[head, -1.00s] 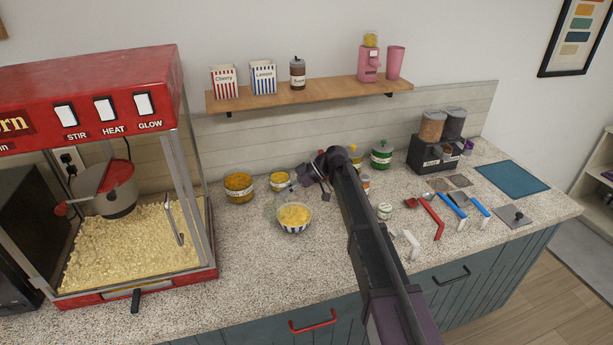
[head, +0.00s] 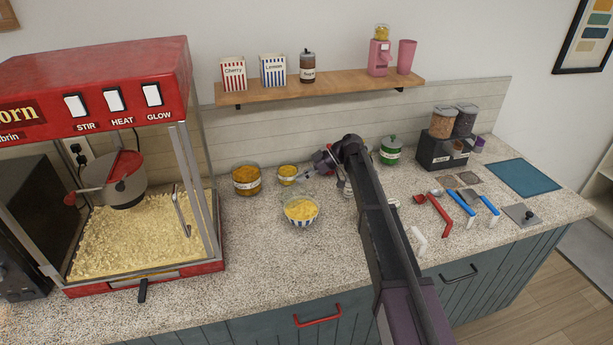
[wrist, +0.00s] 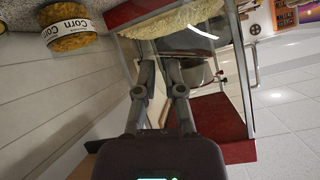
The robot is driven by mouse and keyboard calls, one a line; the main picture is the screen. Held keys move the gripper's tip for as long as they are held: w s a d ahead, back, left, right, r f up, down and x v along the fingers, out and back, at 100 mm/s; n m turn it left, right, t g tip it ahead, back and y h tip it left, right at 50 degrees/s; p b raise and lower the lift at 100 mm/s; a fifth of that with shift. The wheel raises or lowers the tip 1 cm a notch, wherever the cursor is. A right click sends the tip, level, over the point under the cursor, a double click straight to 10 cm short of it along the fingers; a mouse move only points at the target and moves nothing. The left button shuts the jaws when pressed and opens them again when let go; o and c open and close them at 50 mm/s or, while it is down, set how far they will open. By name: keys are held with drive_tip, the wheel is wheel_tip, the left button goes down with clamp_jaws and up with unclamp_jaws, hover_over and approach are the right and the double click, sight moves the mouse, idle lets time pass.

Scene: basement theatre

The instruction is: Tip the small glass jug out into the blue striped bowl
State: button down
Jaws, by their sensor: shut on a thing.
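The blue striped bowl (head: 301,219) stands upright on the speckled counter and is filled with yellow contents. My gripper (head: 308,175) is just behind and above it, turned toward the left of the picture. Its jaws (wrist: 162,68) are close together in the wrist view and shut on the small glass jug. The jug is clear and hard to make out; a faint glassy shape (head: 297,187) shows between the jaws and the bowl. I cannot tell its exact tilt or whether anything is left in it.
An orange-filled jar (head: 246,181) and a smaller yellow jar (head: 288,174) stand behind the bowl. The popcorn machine (head: 145,285) fills the left. The counter front is clear.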

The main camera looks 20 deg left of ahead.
drive_tip(key=shift+w+d, duration=0.3)
drive_tip(key=shift+w, duration=0.25)
drive_tip(key=shift+s+r, duration=0.1)
drive_tip(key=shift+s, duration=0.05)
